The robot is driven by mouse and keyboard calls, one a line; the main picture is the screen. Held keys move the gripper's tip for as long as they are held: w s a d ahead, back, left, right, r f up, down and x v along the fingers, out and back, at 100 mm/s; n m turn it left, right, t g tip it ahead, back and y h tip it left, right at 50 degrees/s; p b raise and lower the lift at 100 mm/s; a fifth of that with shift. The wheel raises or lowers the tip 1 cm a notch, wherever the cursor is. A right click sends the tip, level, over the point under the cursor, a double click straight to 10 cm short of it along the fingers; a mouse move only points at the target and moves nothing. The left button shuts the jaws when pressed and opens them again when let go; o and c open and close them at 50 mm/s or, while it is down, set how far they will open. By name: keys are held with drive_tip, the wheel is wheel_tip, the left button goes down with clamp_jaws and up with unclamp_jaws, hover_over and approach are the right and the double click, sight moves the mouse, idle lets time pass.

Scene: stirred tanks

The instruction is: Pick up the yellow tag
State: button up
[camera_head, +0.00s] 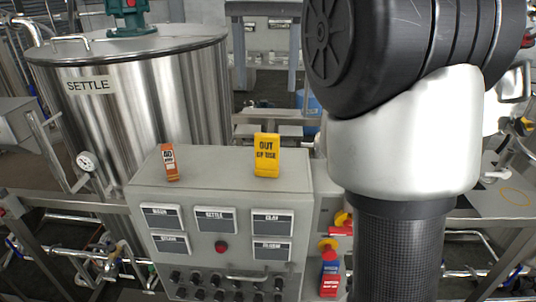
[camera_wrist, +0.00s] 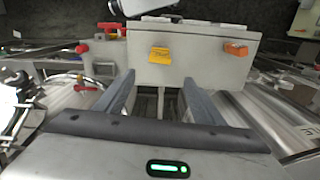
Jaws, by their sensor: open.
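The yellow tag (camera_head: 267,155), marked "OUT OF USE", stands upright on top of the grey control box in the head view. In the wrist view the yellow tag (camera_wrist: 160,55) is on the same box, beyond my fingertips. My gripper (camera_wrist: 160,77) is open, with nothing between its fingers, and apart from the tag. My gripper cannot be made out in the head view, where my arm fills much of the right side.
An orange tag (camera_head: 170,163) stands left of the yellow one on the control box (camera_head: 222,185). A steel tank labelled SETTLE (camera_head: 150,100) rises behind left. Pipes and rails surround the box.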

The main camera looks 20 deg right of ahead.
sight(266, 133)
wheel_tip(266, 133, down, 12)
drive_tip(key=shift+s+a+r+b, duration=0.15)
drive_tip(key=shift+r+b, duration=0.1)
drive_tip(key=shift+b, duration=0.8)
drive_tip(key=shift+s+f, duration=0.15)
drive_tip(key=shift+f, duration=1.2)
drive_tip(key=shift+s+f, duration=0.1)
drive_tip(key=shift+f, duration=1.25)
drive_tip(key=c, duration=1.2)
